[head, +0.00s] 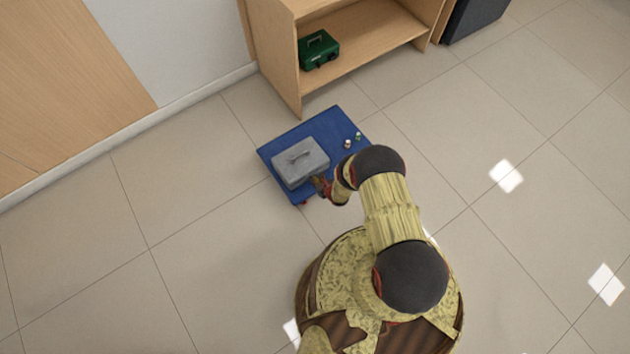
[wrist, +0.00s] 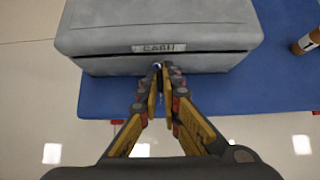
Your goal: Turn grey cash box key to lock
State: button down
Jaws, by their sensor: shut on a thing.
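In the wrist view the front of the grey cash box (wrist: 157,40) carries a label above the lock. My gripper (head: 321,185) is at the front of the box. In the wrist view my gripper (wrist: 161,73) has its fingertips close together at the lock, just below the label. It is shut on the key, which the fingers almost wholly hide. I cannot tell the key's angle.
Small cylindrical items (head: 347,143) stand on the blue surface to the right of the box; one item (wrist: 307,42) shows in the wrist view. A green cash box (head: 319,50) sits in a wooden shelf unit (head: 375,45) behind. Tiled floor around is clear.

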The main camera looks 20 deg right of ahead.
jog(key=c, duration=2)
grip_release()
jog(key=shift+r, duration=0.1)
jog(key=v, duration=1.1)
jog(key=shift+s+r, duration=0.2)
jog(key=shift+s, duration=0.15)
jog(key=shift+d, duration=0.15)
